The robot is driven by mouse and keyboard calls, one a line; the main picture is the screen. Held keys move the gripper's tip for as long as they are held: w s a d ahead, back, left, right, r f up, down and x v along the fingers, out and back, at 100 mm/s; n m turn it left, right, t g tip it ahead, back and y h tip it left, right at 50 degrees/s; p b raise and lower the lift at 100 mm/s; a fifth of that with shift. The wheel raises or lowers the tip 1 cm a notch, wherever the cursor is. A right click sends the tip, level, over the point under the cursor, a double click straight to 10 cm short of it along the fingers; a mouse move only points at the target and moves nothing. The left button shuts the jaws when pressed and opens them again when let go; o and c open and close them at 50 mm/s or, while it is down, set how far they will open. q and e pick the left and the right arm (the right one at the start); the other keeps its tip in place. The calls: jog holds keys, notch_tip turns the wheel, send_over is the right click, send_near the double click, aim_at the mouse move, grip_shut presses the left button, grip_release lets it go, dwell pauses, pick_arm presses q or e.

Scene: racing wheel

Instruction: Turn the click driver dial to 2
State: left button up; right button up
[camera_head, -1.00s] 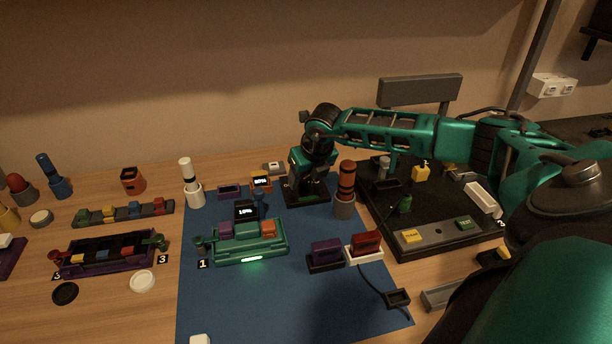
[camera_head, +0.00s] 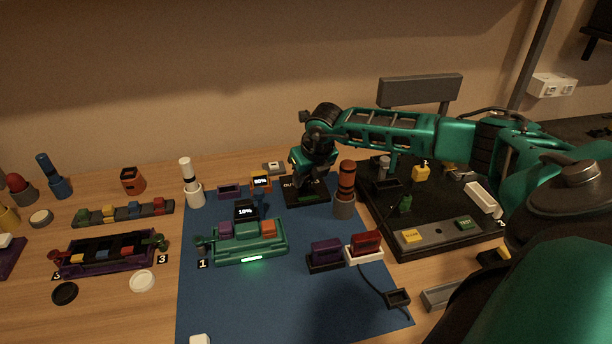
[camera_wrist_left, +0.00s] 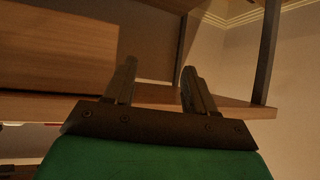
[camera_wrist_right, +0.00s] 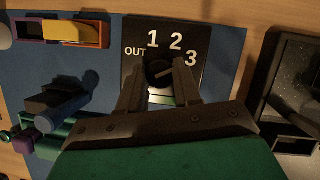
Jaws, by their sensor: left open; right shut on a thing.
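The click driver (camera_wrist_right: 205,28) is a dark square box on the blue mat, with the white marks OUT, 1, 2 and 3 around a round black dial (camera_wrist_right: 158,72). Its dark panel also shows in the head view (camera_head: 292,196). My right gripper (camera_wrist_right: 160,84) is shut on the dial, with one finger on each side. A pale pointer line on the dial slants to the upper right; I cannot tell exactly which mark it meets. The fingers hide the lower part of the dial. My left gripper (camera_wrist_left: 158,72) is open and empty, away from the bench.
An orange and black cylinder (camera_head: 346,180) stands close right of the driver. A green tray with coloured blocks (camera_head: 250,252) lies to the left front, and a black panel (camera_head: 440,240) to the right. Wooden shelf boards (camera_wrist_left: 60,50) are near my left gripper.

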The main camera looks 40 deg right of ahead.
jog(key=n+y+b, duration=0.1)
jog(key=n, duration=0.1)
jog(key=shift+d+n, duration=0.15)
jog(key=shift+n, duration=0.25)
jog(key=shift+n+y+b, duration=1)
jog(key=shift+n, duration=1.4)
jog(key=o, duration=1.1)
jog(key=shift+c, duration=0.2)
jog(key=shift+r, duration=0.1)
